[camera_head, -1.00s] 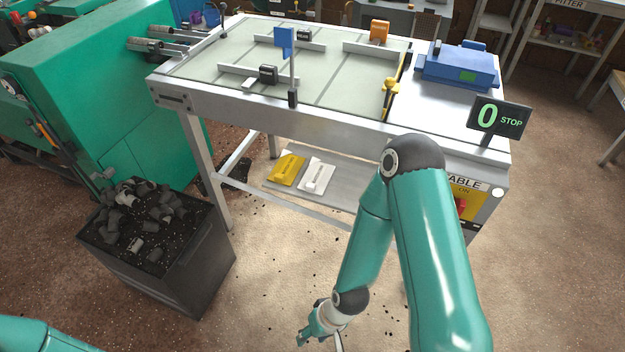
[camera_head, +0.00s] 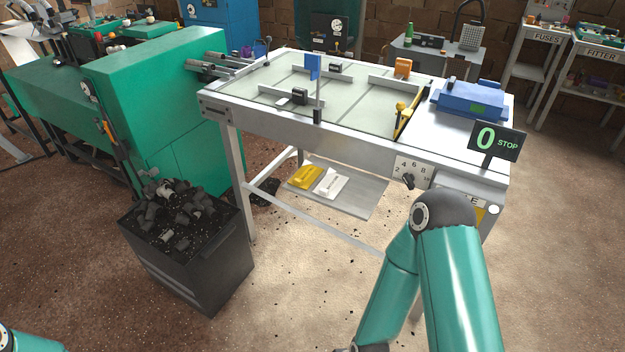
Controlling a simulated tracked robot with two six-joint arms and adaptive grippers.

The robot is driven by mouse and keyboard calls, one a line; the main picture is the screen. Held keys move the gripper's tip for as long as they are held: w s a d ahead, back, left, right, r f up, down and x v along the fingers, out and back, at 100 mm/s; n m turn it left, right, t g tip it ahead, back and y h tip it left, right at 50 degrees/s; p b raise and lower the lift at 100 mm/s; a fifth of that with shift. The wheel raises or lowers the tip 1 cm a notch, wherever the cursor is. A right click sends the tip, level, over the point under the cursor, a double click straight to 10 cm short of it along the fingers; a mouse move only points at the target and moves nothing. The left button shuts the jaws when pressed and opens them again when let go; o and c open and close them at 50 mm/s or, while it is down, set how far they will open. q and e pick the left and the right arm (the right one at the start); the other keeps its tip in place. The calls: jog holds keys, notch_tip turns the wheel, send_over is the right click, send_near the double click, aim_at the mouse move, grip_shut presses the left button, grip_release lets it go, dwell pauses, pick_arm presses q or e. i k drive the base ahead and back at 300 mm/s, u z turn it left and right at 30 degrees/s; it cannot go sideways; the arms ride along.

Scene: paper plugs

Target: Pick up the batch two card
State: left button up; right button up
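I cannot make out a card marked batch two; no such writing is legible. A yellow packet-like item (camera_head: 304,177) and a white one (camera_head: 332,184) lie side by side on the lower shelf (camera_head: 362,200) under the table; their print is too small to read. A small pale piece (camera_head: 283,101) lies by a black block (camera_head: 299,96) on the table top. My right arm comes in at the lower right, its gripper below the picture. Only a bit of my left arm shows, bottom left.
The grey table (camera_head: 345,141) carries a blue box (camera_head: 470,99), an orange block (camera_head: 403,67) and a sign (camera_head: 497,141) reading 0 STOP. A dark bin (camera_head: 190,265) of black pieces stands left, before a green machine (camera_head: 165,110). The floor between bin and arm is open.

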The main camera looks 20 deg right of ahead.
aim_at(307, 173)
jog(key=u, duration=0.1)
jog(key=i, duration=0.95)
jog(key=z, duration=0.1)
